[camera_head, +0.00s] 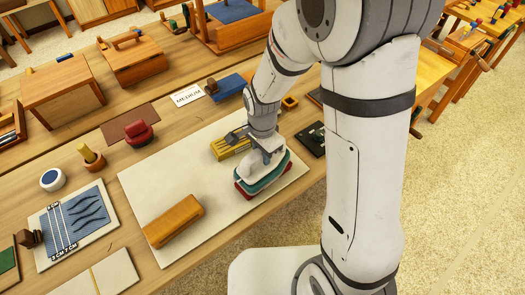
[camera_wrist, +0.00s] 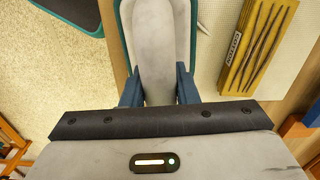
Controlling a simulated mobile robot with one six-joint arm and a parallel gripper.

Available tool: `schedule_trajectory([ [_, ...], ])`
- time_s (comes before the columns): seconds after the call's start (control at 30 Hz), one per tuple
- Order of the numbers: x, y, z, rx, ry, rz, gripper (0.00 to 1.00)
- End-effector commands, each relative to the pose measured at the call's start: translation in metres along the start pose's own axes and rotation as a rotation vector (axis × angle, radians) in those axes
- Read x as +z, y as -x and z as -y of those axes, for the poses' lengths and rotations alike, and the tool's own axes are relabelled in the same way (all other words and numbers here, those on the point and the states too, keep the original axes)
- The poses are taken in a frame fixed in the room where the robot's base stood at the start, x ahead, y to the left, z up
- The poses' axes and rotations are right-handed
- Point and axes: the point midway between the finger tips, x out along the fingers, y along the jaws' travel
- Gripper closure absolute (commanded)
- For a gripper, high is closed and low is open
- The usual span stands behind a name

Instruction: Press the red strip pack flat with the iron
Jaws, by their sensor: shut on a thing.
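My gripper (camera_head: 266,152) is shut on the grey handle (camera_wrist: 160,50) of the teal-and-white iron (camera_head: 266,178). In the wrist view the handle stands between my two blue fingers, with the teal rim of the iron (camera_wrist: 124,30) around it. The red strip pack (camera_head: 243,191) shows as a red edge below the iron, near the right end of the pale board (camera_head: 140,183). The iron covers most of the pack. I cannot tell whether the iron rests fully on it. The pack is not visible in the wrist view.
A yellow strip pack (camera_head: 228,148) lies just left of the iron, and also shows in the wrist view (camera_wrist: 258,45). An orange-brown wooden block (camera_head: 174,221) sits at the board's front left. A black item (camera_head: 312,139) lies to the right. The board's middle is bare.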

Motion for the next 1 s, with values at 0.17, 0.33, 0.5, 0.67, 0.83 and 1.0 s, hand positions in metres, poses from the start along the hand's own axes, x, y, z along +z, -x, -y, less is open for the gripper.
schedule_trajectory([
  [0.17, -0.0005, 0.0012, 0.0005, -0.002, -0.001, -0.001, 1.0],
  [0.33, -0.0006, 0.0012, 0.0004, -0.002, -0.001, -0.001, 1.0],
  [0.5, -0.0008, 0.0005, 0.0004, -0.002, -0.001, -0.001, 1.0],
  [0.67, -0.0009, -0.0016, 0.0003, -0.002, -0.002, -0.001, 1.0],
  [0.83, -0.0011, -0.0039, 0.0003, -0.002, -0.002, -0.001, 1.0],
  [1.0, -0.0012, -0.0062, 0.0002, -0.002, -0.002, -0.001, 1.0],
])
